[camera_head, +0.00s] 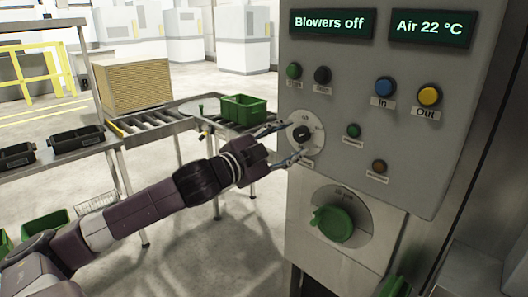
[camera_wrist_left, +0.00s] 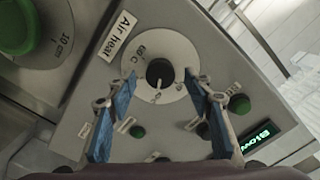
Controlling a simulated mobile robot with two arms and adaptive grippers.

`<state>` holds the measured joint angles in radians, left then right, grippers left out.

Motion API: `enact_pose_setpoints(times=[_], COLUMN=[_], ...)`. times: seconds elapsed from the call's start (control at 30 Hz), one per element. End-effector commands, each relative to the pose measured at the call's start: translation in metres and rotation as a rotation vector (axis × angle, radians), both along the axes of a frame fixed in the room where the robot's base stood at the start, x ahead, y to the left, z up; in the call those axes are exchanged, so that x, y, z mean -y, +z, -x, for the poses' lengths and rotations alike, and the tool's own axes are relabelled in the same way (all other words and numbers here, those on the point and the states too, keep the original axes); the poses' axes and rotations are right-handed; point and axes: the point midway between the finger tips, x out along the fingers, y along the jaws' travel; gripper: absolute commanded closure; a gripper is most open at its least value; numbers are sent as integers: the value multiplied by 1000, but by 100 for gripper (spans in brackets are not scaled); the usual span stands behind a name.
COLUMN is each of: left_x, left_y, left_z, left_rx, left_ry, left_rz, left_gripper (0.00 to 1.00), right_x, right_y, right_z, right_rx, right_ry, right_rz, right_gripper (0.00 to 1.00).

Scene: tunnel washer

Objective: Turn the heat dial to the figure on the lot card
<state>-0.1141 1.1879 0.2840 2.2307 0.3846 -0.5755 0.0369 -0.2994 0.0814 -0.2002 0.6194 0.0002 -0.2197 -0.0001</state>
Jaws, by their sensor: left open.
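The heat dial (camera_head: 302,134) is a black knob on a pale round scale plate on the grey control panel. In the left wrist view the dial (camera_wrist_left: 160,73) sits beside an "Air heat" label (camera_wrist_left: 117,36). My left gripper (camera_head: 295,139) is open, its blue fingers pointing at the panel. In the left wrist view its fingertips (camera_wrist_left: 160,76) stand on either side of the knob, apart from it; I cannot tell the depth left to the panel. I see no readable lot card. My right gripper is not in view.
Displays (camera_head: 332,23) read "Blowers off" and "Air 22 °C". Several buttons surround the dial, including a blue one (camera_head: 384,86) and a yellow one (camera_head: 428,95). A large green knob (camera_head: 333,222) is below. A roller conveyor (camera_head: 165,122) with a green crate (camera_head: 243,108) stands left.

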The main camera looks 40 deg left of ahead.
Motion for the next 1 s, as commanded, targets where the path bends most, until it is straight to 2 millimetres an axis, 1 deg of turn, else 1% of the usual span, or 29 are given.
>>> enact_pose_setpoints(times=[0.03, 0.17, 0.47, 0.8, 1.0], left_x=[0, -1, -3, -7, -8], left_y=[-2, -1, -2, -2, 0], left_z=[4, 14, 43, 83, 99], left_rx=[-4, -4, -3, -4, -1], left_ry=[0, 0, 1, 1, 1], left_rz=[1, -2, 0, 1, -2], left_gripper=[53, 53, 53, 53, 53], right_x=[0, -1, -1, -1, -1], right_y=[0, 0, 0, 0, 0], right_z=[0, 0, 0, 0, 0], right_rx=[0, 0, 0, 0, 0], right_ry=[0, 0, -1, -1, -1], right_rz=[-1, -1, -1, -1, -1], right_gripper=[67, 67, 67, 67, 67])
